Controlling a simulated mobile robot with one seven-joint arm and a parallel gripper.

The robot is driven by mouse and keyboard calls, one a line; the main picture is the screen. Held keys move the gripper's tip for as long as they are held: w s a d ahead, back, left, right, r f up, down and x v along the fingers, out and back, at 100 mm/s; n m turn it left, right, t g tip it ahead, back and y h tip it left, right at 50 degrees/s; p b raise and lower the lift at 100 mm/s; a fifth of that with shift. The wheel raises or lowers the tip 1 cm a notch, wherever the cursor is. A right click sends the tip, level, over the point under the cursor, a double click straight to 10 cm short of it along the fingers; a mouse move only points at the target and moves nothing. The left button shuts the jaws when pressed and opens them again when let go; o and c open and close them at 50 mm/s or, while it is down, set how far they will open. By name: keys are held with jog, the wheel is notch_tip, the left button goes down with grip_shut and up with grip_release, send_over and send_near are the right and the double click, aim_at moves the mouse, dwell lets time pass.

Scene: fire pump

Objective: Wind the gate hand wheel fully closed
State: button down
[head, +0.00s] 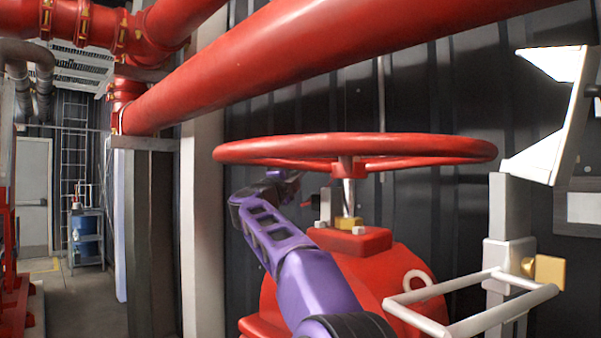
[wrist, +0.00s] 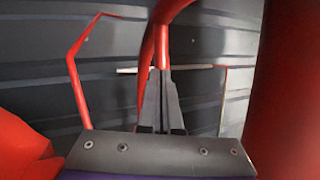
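The red hand wheel (head: 430,145) lies nearly level on its upright stem, above a red valve body (head: 375,270). My purple arm reaches up from the lower middle, and my gripper (head: 291,179) is under the wheel's left part, just left of the stem. In the wrist view, the two dark fingers of my gripper (wrist: 163,85) are close together and look shut. A red bar (wrist: 161,48), seemingly part of the wheel, meets the fingertips in that picture. I cannot tell whether they touch it.
A thick red pipe (head: 300,60) crosses above the wheel. A dark ribbed wall (head: 460,215) stands close behind. A white tubular frame (head: 480,300) and a grey post (head: 511,210) stand at the right. The open floor (head: 95,300) lies far left.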

jog(key=shift+d, duration=0.1)
jog(key=b+v, duration=0.6)
jog(key=v, duration=1.1)
jog(key=shift+s+a, duration=0.15)
jog(key=shift+a, duration=0.15)
